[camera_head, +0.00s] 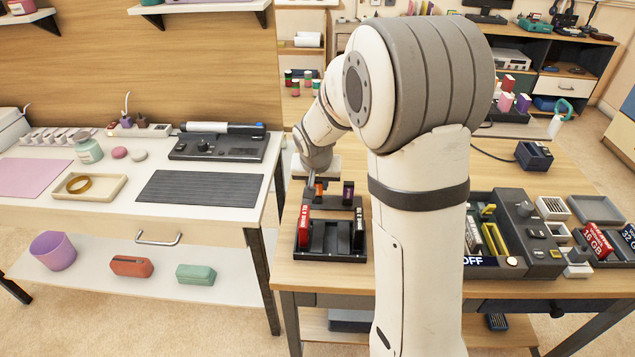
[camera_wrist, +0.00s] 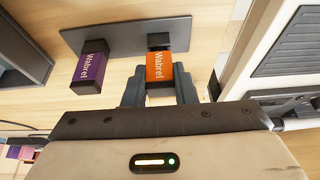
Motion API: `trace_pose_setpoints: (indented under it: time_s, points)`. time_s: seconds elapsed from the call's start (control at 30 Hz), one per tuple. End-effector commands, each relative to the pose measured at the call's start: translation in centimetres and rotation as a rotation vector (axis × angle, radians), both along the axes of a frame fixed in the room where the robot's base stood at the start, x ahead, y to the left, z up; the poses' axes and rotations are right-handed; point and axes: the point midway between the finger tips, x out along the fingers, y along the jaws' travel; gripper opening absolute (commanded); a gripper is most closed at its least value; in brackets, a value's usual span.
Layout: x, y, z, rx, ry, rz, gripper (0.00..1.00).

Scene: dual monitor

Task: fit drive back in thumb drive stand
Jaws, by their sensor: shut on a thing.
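The orange drive (camera_wrist: 160,68), marked "Wabrel", sits between the fingers of my gripper (camera_wrist: 159,90), which is shut on it. It also shows as a small orange patch in the head view (camera_head: 319,188). The thumb drive stand (camera_wrist: 133,37) is a dark flat plate in the wrist view. A purple drive (camera_wrist: 91,68), also marked "Wabrel", stands at it to the left; it also shows in the head view (camera_head: 348,192). The orange drive's dark end overlaps the plate's edge region. I cannot tell whether it is seated or only near it.
A black tray (camera_head: 331,256) with a red box (camera_head: 304,226) lies just in front of the stand. My arm hides the table's middle in the head view. A dark organiser (camera_head: 540,262) is to the right. A white table (camera_head: 225,215) is to the left.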

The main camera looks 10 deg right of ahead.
Motion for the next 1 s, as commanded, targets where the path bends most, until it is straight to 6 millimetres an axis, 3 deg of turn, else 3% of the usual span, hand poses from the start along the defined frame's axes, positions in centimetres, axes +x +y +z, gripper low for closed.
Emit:
trace_pose_setpoints:
  time_s: [0.3,0.33,0.6,0.87,1.0]
  points:
    - [0.0,0.0,-0.9,0.0,0.0,0.0,0.0]
    - [0.0,0.0,-0.8,0.0,0.0,0.0,0.27]
    - [0.0,0.1,-0.7,0.0,0.0,0.001,0.49]
    - [0.0,0.1,-0.6,0.001,0.0,0.001,0.5]
    - [-0.5,0.3,0.8,0.0,-0.003,0.001,0.5]
